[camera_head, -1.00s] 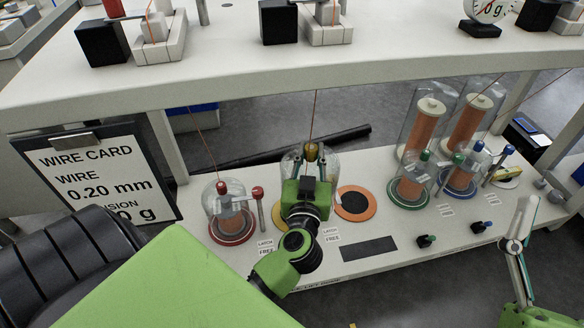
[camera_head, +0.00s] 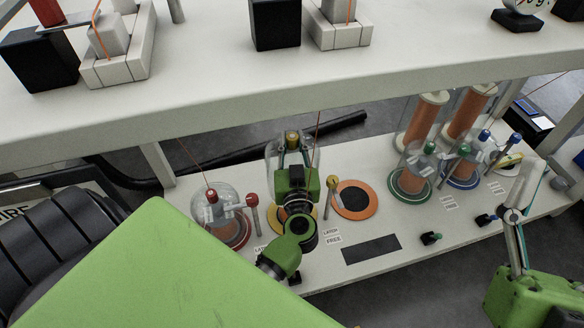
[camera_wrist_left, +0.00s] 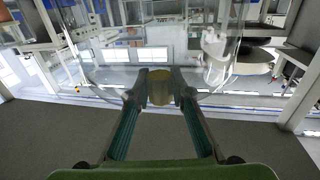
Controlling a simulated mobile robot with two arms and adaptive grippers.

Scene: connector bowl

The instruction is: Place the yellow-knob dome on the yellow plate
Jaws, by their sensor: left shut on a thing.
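My left gripper (camera_head: 293,150) is shut on the yellow knob (camera_head: 292,136) of a clear dome (camera_head: 273,158). The knob (camera_wrist_left: 160,88) also shows between both fingertips in the left wrist view, with the clear dome wall (camera_wrist_left: 85,72) beyond it. In the head view the dome looks upright and held above the yellow plate (camera_head: 314,213). My gripper and wrist cover much of the plate and the dome's lower rim, so the exact gap is hidden. A yellow-topped latch post (camera_head: 331,192) stands at the plate's right. My right gripper (camera_head: 515,232) is at the right, seen side-on; its opening is unclear.
A red-knob dome (camera_head: 213,205) with a red latch (camera_head: 252,201) stands close at left. An empty orange plate (camera_head: 355,200) lies at right. Green and blue domes with tall copper-coloured spools stand farther right. A shelf (camera_head: 300,90) overhangs behind.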

